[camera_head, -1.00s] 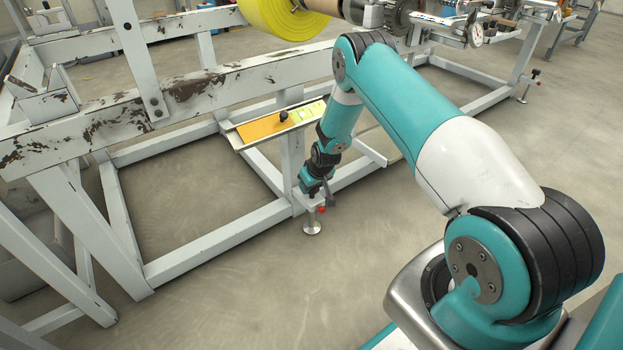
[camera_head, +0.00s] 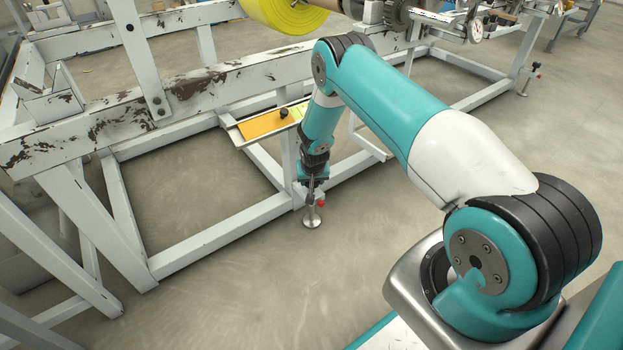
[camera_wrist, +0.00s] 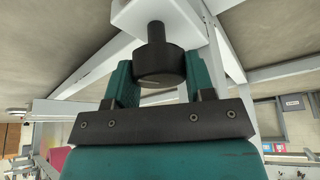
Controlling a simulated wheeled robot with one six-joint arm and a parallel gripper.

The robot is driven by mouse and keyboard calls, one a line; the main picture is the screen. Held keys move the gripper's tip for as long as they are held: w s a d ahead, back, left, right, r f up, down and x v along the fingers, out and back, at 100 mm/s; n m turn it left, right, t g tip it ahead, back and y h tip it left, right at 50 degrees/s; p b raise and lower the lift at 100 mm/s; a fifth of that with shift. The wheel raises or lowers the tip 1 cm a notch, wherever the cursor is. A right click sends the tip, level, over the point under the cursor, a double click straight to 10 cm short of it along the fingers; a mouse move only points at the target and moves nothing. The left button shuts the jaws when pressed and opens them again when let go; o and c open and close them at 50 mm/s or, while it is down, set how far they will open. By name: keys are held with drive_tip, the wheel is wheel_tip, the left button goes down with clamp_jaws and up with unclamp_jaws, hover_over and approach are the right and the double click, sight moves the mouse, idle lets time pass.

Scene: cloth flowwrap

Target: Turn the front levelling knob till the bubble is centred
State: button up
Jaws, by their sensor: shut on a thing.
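My gripper (camera_head: 311,190) reaches down to the corner of the white frame, just above the front levelling foot (camera_head: 312,222). In the wrist view my gripper (camera_wrist: 158,85) has its two teal fingers on either side of a round black knob (camera_wrist: 160,66), shut on it. A dark stem joins the knob to a white block of the frame. In the head view the knob is hidden by the gripper. A small yellow-green piece (camera_head: 297,113), perhaps the level, shows on the tilted shelf, partly hidden by my arm. No bubble can be made out.
A red tip (camera_head: 321,203) shows beside the front foot. The shelf has an orange panel (camera_head: 265,124) and a small black knob (camera_head: 284,112). White frame beams (camera_head: 215,243) run along the left. A yellow roll (camera_head: 285,14) hangs above. The floor in front is clear.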

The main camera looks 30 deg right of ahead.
drive_tip(key=o, duration=0.9)
drive_tip(key=p+v, duration=0.7)
drive_tip(key=v, duration=1)
drive_tip(key=shift+r+p, duration=0.15)
drive_tip(key=shift+p, duration=0.2)
